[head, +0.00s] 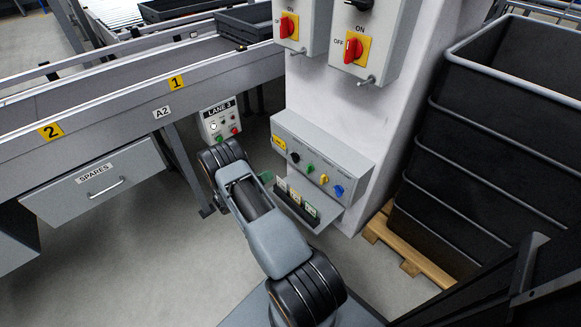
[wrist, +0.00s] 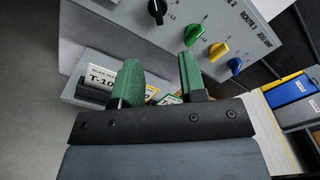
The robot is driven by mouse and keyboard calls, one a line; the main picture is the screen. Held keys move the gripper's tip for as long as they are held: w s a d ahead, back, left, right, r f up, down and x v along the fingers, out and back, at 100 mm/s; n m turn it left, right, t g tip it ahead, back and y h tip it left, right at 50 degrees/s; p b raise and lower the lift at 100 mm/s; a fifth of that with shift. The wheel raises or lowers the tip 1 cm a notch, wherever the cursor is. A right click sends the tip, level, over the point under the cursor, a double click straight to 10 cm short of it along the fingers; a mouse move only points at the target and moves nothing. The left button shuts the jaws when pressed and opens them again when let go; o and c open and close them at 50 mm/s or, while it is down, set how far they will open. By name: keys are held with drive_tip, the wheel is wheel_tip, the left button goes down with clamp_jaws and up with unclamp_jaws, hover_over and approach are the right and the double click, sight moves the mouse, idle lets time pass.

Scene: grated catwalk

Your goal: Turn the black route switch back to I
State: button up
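The black route switch (head: 295,157) is the leftmost knob on the sloped grey control box at the white column. In the wrist view the black switch (wrist: 157,9) is at the top edge, partly cut off, and I cannot read its position surely. My gripper (wrist: 160,82) has two green fingers spread apart with nothing between them. They are below the black switch in that picture, not touching it. In the head view my arm hides most of the gripper; a green fingertip (head: 266,176) shows just left of the box.
Green (wrist: 194,34), yellow (wrist: 218,50) and blue (wrist: 235,66) knobs sit right of the black switch. A tray of cards (head: 297,204) sticks out below the box. Red-handled switches (head: 354,49) are above. A large black bin (head: 490,150) stands right, a conveyor (head: 110,100) left.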

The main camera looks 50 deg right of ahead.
sight(295, 157)
drive_tip(key=d+b, duration=0.1)
drive_tip(key=d, duration=0.8)
drive_tip(key=s+d+b, duration=0.1)
drive_tip(key=d, duration=0.3)
drive_tip(key=shift+d+f+b, duration=0.3)
drive_tip(key=shift+d+b, duration=0.05)
drive_tip(key=shift+a, duration=0.1)
clamp_jaws()
